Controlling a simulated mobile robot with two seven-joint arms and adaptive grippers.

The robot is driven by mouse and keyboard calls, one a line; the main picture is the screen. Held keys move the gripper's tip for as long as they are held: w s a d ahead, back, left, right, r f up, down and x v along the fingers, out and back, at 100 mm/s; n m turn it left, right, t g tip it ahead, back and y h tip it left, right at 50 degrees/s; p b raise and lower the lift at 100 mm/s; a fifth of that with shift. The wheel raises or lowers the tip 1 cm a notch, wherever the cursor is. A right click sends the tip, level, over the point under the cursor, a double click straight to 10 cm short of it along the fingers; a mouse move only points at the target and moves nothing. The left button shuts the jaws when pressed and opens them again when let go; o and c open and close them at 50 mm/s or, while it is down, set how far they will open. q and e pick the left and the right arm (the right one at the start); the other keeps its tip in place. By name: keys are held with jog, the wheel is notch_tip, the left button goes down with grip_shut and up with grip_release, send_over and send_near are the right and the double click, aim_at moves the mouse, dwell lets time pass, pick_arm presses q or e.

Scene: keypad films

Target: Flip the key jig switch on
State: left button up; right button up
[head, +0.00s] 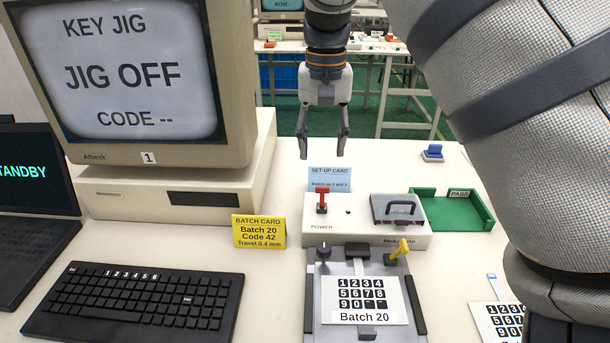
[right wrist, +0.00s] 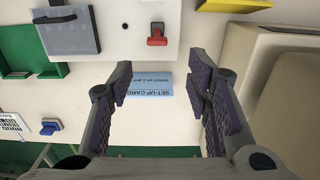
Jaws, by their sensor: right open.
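The key jig is a white box (head: 345,233) marked POWER, with a red switch (head: 322,200) at its left end. The red switch also shows at the top of the right wrist view (right wrist: 157,37). The monitor screen (head: 122,72) reads KEY JIG, JIG OFF, CODE --. My right gripper (head: 322,150) is open and empty, pointing down, behind and above the switch in the head view. In the right wrist view its fingers (right wrist: 160,80) stand apart on either side of the blue set-up card (right wrist: 152,95), with the switch beyond them. My left gripper is not in view.
A yellow batch card (head: 259,231) and black keyboard (head: 135,303) lie left of the jig. A green PASS tray (head: 452,209) is right of it.

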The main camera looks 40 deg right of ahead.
aim_at(323, 187)
jog(key=f, duration=0.9)
jog(key=shift+s+f, duration=0.35)
jog(key=shift+f, duration=0.05)
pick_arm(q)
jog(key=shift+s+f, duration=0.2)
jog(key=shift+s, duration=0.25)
pick_arm(e)
jog(key=shift+f, duration=0.5)
